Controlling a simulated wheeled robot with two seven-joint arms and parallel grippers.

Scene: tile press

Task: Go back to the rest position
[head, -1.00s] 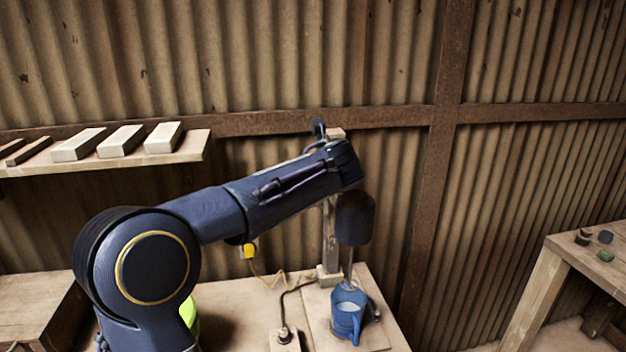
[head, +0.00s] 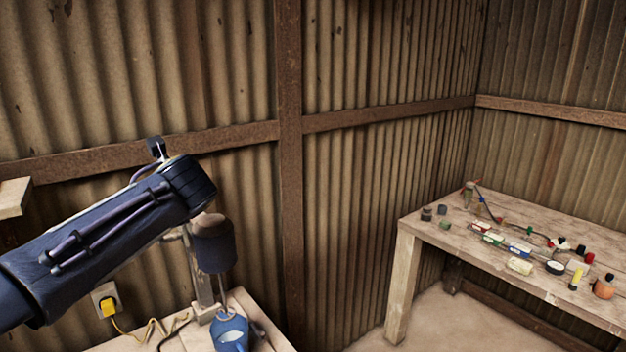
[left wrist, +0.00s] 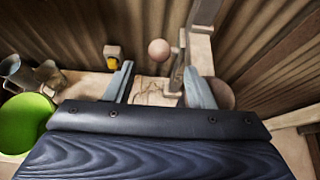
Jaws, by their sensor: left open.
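My left arm comes in from the left in the head view, and its fingers do not show clearly there. In the left wrist view my left gripper (left wrist: 156,70) has its two fingers wide apart with nothing held between them. A round pinkish knob (left wrist: 158,50) shows past the fingers in that view, apart from them as far as I can tell. My right gripper is in neither view.
A dark cylinder (head: 213,245) hangs near a wooden post (head: 201,285), above a blue jug (head: 230,332). A yellow plug (head: 107,307) sits in a wall socket. A side table (head: 465,245) holds several small items. A green bowl (left wrist: 24,124) shows at left.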

